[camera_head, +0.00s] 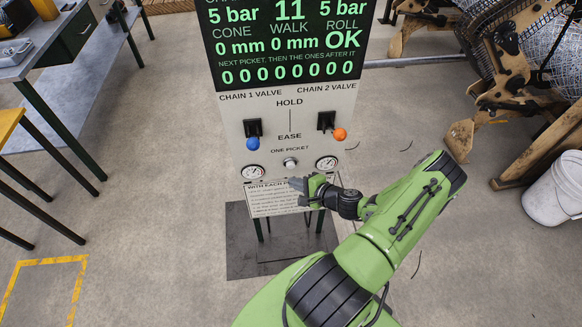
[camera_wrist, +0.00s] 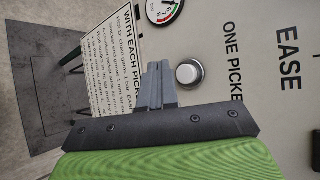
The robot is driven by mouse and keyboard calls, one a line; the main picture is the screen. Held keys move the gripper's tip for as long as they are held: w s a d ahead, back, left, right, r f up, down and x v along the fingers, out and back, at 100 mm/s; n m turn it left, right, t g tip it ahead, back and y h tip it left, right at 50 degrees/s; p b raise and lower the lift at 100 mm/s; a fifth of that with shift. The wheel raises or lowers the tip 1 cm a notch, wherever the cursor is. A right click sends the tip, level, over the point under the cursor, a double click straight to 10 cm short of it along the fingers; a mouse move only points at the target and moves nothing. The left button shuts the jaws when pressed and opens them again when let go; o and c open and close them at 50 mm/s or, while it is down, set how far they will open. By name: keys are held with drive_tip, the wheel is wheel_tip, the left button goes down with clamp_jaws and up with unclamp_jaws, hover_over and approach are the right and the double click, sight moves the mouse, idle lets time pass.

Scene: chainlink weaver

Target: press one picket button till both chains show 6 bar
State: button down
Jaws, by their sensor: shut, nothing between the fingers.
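The control panel (camera_head: 235,120) stands upright ahead of me. Its display (camera_head: 285,40) reads 5 bar on the left, 11 in the middle, 5 bar on the right, with ROLL OK. The silver one picket button (camera_head: 290,162) sits between two round gauges; it also shows in the wrist view (camera_wrist: 189,74). The blue-knobbed chain 1 lever (camera_head: 253,143) and orange-knobbed chain 2 lever (camera_head: 340,134) are above it. My gripper (camera_head: 296,184) is shut and empty, just below the button. In the wrist view its fingertips (camera_wrist: 158,65) appear beside the button; whether they touch it is unclear.
The left gauge (camera_head: 252,172) and right gauge (camera_head: 326,163) flank the button. An instruction sheet (camera_head: 262,199) hangs below, partly behind my gripper. Workbenches stand left; wooden machinery with wire mesh (camera_head: 495,75) and a white bucket (camera_head: 556,188) are right. Floor between is clear.

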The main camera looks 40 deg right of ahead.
sight(291, 165)
drive_tip(key=shift+w+d, duration=0.75)
drive_tip(key=shift+w, duration=0.35)
drive_tip(key=shift+w+d, duration=0.1)
drive_tip(key=shift+w, duration=0.05)
idle(1.1)
drive_tip(key=shift+w+d+b, duration=0.15)
drive_tip(key=shift+w+b, duration=0.1)
drive_tip(key=shift+b, duration=0.1)
